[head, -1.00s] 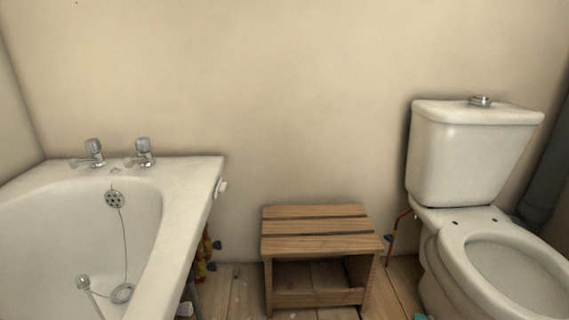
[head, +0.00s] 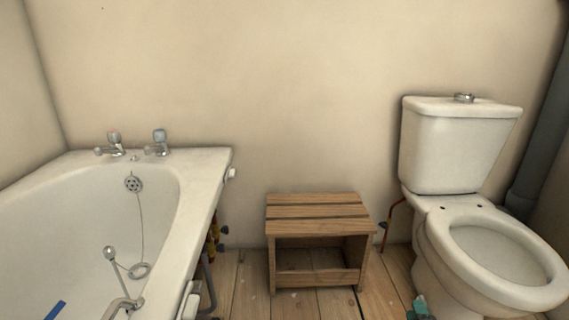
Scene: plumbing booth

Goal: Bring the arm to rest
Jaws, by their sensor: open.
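My gripper and arm do not clearly show in the head view. No part that I can be sure is mine is visible, so how the arm stands cannot be told from this picture.
A white bathtub (head: 198,172) with taps stands at the left. A wooden step stool (head: 318,212) stands against the wall in the middle. A white toilet (head: 455,150) stands at the right, with a dark pipe (head: 540,140) behind it. Bare floorboards (head: 330,303) lie in front of the stool.

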